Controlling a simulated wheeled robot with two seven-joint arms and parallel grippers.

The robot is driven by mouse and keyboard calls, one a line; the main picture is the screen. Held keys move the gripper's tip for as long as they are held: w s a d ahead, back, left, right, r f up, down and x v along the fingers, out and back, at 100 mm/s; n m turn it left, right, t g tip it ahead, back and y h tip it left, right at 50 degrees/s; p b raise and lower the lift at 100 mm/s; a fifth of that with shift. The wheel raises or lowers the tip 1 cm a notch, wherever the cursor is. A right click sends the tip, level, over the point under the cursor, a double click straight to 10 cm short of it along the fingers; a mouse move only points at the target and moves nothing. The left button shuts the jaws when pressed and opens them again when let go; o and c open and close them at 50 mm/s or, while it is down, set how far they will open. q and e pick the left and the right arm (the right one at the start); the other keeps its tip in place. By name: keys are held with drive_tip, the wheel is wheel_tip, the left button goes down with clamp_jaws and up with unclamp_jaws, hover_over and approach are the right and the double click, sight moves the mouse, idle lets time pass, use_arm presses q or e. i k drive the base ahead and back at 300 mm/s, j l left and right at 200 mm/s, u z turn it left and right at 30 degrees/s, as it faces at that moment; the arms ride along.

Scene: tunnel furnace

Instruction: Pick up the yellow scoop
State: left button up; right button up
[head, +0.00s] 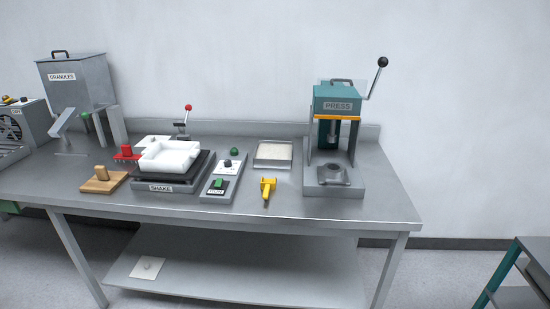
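The yellow scoop (267,190) lies on the metal table (380,197) near its front edge, in the middle of the head view. Its wider yellow end points away from me and a narrower part points toward the front edge. It sits between the control box on its left and the press on its right, with a shallow tray just behind it. Neither of my grippers shows in this view, and nothing is touching the scoop that I can see.
A green press (337,105) with a raised lever stands at the right. A shallow tray (257,165) lies behind the scoop. A white mould (168,157) sits on the shaker (165,187). A granules hopper (76,85) stands far left. Table around the scoop is clear.

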sight(267, 184)
drive_tip(key=z, duration=0.4)
drive_tip(key=j+z, duration=0.15)
drive_tip(key=z, duration=0.3)
drive_tip(key=i+j+z, duration=0.1)
drive_tip(key=z, duration=0.3)
drive_tip(key=j+z, duration=0.45)
drive_tip(key=j, duration=0.4)
drive_tip(key=k+j+z, duration=0.1)
drive_tip(key=j+z, duration=0.35)
drive_tip(key=j, duration=0.35)
drive_tip(key=k+j, duration=0.1)
drive_tip(key=j, duration=0.35)
drive_tip(key=k+j, duration=0.1)
drive_tip(key=j, duration=0.3)
drive_tip(key=k+j+z, duration=0.1)
drive_tip(key=j, duration=0.35)
